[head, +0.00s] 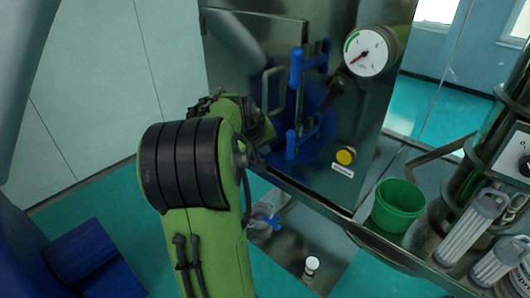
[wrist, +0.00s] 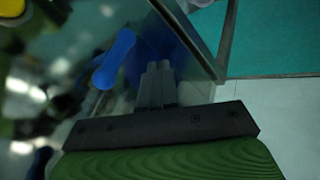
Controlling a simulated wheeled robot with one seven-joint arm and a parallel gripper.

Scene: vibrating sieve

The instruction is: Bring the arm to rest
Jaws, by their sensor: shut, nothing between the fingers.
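My green arm with a black ribbed joint stands in the middle of the head view, in front of a steel cabinet (head: 245,50). In the wrist view my gripper (wrist: 158,68) shows as two grey fingers together on a dark mount, shut and empty. A blue handle (wrist: 115,60) shows just left of the fingers in the wrist view; I cannot tell whether they touch. In the head view the gripper's fingers are hidden or too small to make out, near the cabinet front.
The cabinet bears blue handles (head: 296,68), a pressure gauge (head: 367,52) and a yellow button (head: 346,156). A green bucket (head: 398,205) stands on a steel ledge at right, near clear cylinders (head: 470,226). A blue block (head: 92,258) lies at lower left. Teal floor (head: 110,205) is open at left.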

